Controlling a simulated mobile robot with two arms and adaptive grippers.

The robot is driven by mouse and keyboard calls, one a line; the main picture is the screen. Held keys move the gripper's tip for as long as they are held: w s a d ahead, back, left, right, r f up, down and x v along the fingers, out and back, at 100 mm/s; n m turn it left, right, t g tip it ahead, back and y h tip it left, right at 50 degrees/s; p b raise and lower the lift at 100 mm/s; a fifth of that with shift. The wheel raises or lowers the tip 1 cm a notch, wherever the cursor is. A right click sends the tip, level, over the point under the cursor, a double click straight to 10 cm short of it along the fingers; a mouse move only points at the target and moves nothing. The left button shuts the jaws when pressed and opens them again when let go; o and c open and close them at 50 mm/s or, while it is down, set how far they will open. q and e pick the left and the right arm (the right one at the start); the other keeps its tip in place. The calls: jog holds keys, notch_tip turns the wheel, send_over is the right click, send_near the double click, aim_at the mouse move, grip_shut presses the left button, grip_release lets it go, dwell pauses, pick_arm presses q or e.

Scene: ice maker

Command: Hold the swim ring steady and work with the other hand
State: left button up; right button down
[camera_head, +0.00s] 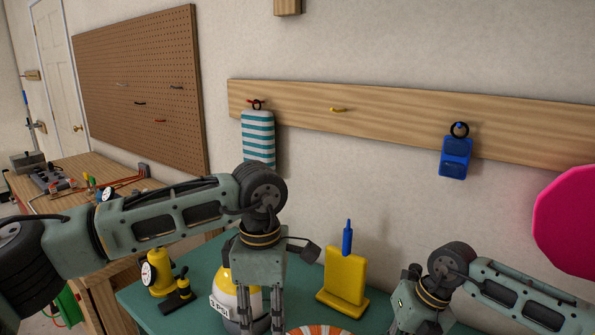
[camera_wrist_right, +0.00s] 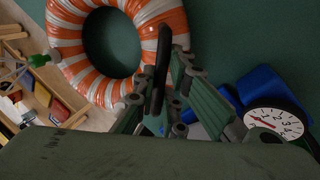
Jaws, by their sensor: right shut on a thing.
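The swim ring, striped orange and white, shows only its top edge at the bottom of the head view (camera_head: 318,331). In the right wrist view most of it lies flat on the green surface (camera_wrist_right: 88,83). My left gripper (camera_head: 261,318) points down to the left of the ring, in front of a yellow and white bottle; its fingertips are cut off. My right gripper (camera_head: 425,325) is low at the right, mostly out of frame. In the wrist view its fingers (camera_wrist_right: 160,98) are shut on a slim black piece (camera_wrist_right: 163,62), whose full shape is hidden.
The green table holds a yellow stand (camera_head: 343,280) with a blue nozzle and a yellow gauge pump (camera_head: 160,275). A striped bag (camera_head: 258,138) and a blue tag (camera_head: 455,157) hang on the wall rail. A dial gauge (camera_wrist_right: 275,122) is beside the right gripper.

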pick_arm(q)
jog(key=shift+f, duration=0.15)
notch_tip(320, 180, down, 5)
jog(key=n, duration=0.9)
jog(key=shift+s+d+f, duration=0.1)
jog(key=shift+d+f, duration=0.05)
jog(key=shift+f, duration=4.4)
jog(key=shift+s, duration=0.1)
jog(key=shift+c, duration=0.6)
